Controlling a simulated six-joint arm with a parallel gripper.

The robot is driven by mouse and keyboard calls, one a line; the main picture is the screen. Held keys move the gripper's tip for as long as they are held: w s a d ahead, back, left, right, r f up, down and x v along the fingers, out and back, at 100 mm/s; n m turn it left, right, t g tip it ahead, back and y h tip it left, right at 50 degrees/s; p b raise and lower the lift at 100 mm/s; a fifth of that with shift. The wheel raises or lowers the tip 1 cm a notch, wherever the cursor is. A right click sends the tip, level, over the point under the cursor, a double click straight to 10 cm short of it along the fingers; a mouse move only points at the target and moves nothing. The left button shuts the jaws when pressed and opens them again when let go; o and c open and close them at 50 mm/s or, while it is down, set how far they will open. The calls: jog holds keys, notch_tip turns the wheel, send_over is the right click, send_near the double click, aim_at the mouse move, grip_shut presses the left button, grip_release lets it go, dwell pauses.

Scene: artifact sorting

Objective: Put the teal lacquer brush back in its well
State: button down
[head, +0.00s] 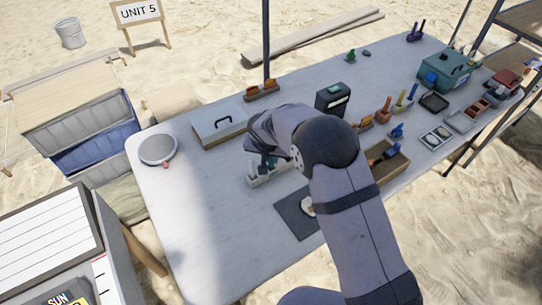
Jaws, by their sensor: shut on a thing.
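My gripper (265,162) points down at the middle of the table, partly hidden behind my own wrist and forearm. It is shut on a slim thing, probably the teal lacquer brush, but the thing is too small and covered to make out its colour. A low pale rack (284,174) with small upright pieces stands right at the gripper's tips. I cannot tell whether the held thing is in one of its wells or above them.
A grey box with a black handle (218,127) and a round grey dish (157,149) lie left. A dark mat (291,217) lies in front, partly under my arm. A black box (333,98), a wooden tray (393,168) and a green case (446,69) stand right. The table's front left is clear.

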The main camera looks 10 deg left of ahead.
jog(key=shift+f, duration=0.1)
jog(key=shift+f+b, duration=0.1)
jog(key=shift+b, duration=0.2)
jog(key=c, duration=1.7)
grip_release()
jog(key=shift+c, duration=0.2)
jog(key=shift+r, duration=0.2)
jog(key=shift+s+r, duration=0.15)
jog(key=shift+r, duration=0.3)
jog(key=b+v, duration=0.1)
jog(key=v, duration=1)
jog(key=shift+b, duration=0.35)
jog(key=shift+r, duration=0.1)
